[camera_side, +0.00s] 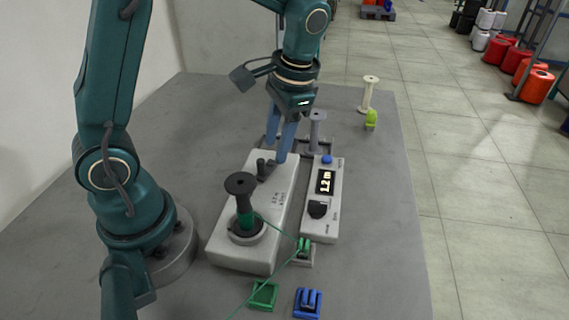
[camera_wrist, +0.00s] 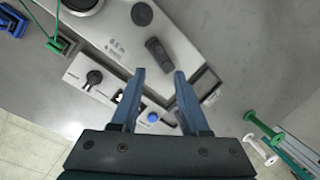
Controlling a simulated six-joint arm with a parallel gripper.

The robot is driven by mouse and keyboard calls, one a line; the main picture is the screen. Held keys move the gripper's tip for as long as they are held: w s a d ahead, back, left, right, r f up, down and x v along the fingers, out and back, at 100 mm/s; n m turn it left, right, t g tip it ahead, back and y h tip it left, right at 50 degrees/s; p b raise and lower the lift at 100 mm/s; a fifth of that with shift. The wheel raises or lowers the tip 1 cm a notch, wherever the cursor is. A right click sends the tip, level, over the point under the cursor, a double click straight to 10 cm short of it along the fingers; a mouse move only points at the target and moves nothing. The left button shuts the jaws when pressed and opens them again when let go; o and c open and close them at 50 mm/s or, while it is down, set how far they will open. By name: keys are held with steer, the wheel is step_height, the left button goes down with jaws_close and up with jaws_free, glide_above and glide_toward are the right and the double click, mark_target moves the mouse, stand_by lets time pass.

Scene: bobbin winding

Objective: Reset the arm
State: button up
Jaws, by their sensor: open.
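My gripper (camera_side: 273,154) points down over the far end of the pale winder (camera_side: 232,256), near its small black lever. In the wrist view my gripper (camera_wrist: 159,73) has its two blue fingers apart with nothing between them. The black lever (camera_wrist: 158,54) shows just beyond the fingertips; whether they touch it I cannot tell. A black-flanged bobbin (camera_side: 245,217) with green thread on its core stands upright on the winder's near end. Green thread runs from it through a small guide (camera_side: 304,247) and on toward the front edge.
A counter box (camera_side: 322,226) reading 1.2 m sits right of the winder. A green clip (camera_side: 263,295) and a blue clip (camera_side: 308,302) lie in front. A grey spool (camera_side: 316,130), a cream spool (camera_side: 369,92) and a yellow-green piece (camera_side: 371,120) stand behind. The table's right side is clear.

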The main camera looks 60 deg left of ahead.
steer(key=n, duration=0.2)
steer(key=s+a+n, duration=0.1)
steer(key=n, duration=0.4)
steer(key=s+a+n, duration=0.1)
steer(key=n, duration=0.1)
steer(key=shift+f+h, duration=0.2)
steer(key=shift+h, duration=0.2)
steer(key=shift+w, duration=0.1)
steer(key=m, duration=0.3)
steer(key=w+d+m, duration=0.1)
steer(key=m, duration=0.1)
steer(key=shift+r, duration=0.15)
steer(key=m, duration=0.2)
steer(key=d+m, duration=0.1)
steer(key=m, duration=0.1)
steer(key=shift+w+y, duration=0.4)
steer(key=m, duration=0.1)
steer(key=d+m, duration=0.1)
steer(key=w+m, duration=0.1)
steer(key=m, duration=0.1)
steer(key=shift+d+r+y, duration=0.1)
steer(key=shift+d+y, duration=0.15)
steer(key=shift+y, duration=0.05)
steer(key=m, duration=0.1)
steer(key=d+m, duration=0.1)
steer(key=m, duration=0.1)
steer(key=d+m, duration=0.1)
steer(key=shift+w+y, duration=0.3)
steer(key=shift+w, duration=0.05)
